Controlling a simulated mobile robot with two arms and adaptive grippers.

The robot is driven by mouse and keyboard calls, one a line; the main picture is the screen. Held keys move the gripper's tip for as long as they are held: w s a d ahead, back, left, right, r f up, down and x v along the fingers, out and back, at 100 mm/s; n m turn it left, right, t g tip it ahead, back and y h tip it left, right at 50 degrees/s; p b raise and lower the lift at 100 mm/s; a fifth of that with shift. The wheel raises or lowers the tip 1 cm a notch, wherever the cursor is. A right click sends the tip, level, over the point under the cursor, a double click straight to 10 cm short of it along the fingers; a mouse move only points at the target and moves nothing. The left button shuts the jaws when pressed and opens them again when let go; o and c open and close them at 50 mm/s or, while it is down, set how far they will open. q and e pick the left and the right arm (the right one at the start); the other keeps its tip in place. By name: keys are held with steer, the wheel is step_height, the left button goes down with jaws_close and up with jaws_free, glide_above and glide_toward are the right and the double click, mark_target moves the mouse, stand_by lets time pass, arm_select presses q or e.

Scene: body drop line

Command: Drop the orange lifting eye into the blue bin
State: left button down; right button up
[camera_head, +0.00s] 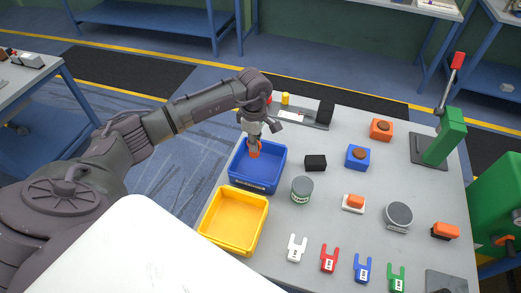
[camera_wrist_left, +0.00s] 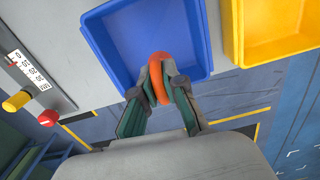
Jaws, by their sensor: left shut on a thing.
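The orange lifting eye (camera_wrist_left: 161,76) is held between the fingers of my left gripper (camera_wrist_left: 160,88), and the fingers are shut on it. In the head view the lifting eye (camera_head: 254,150) hangs below the left gripper (camera_head: 254,138), over the far part of the blue bin (camera_head: 284,165). In the left wrist view the blue bin (camera_wrist_left: 101,40) lies beneath and beyond the fingers, and its floor looks empty. I cannot tell the exact height of the lifting eye over the bin. My right gripper is not in view.
A yellow bin (camera_head: 208,212) stands beside the blue bin, nearer to me. A grey-green can (camera_head: 302,190) and a black block (camera_head: 315,163) are to the right. Several tagged pieces lie at the near edge. A green lever press (camera_head: 446,135) stands far right.

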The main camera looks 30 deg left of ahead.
mark_target(255, 157)
arm_select(q)
steer(key=shift+w+a+f, duration=0.1)
steer(key=shift+w+a, duration=0.15)
steer(key=shift+s+d, duration=0.15)
steer(key=shift+s+d+f+b, duration=0.3)
steer(key=shift+s+d+b, duration=0.15)
steer(key=shift+s+b, duration=0.15)
step_height(255, 157, down, 2)
steer(key=shift+f+b, duration=0.1)
steer(key=shift+b, duration=0.4)
steer(key=shift+w+a+f+b, duration=0.1)
steer(key=shift+f+b, duration=0.1)
steer(key=shift+f, duration=0.3)
steer(key=shift+w+a+f+b, duration=0.1)
steer(key=shift+f+b, duration=0.1)
steer(key=shift+f, duration=0.45)
steer(key=shift+s, duration=0.1)
steer(key=c, duration=1.5)
jaws_free()
steer(key=shift+o, duration=1.7)
step_height(255, 157, up, 12)
steer(key=shift+r, duration=0.1)
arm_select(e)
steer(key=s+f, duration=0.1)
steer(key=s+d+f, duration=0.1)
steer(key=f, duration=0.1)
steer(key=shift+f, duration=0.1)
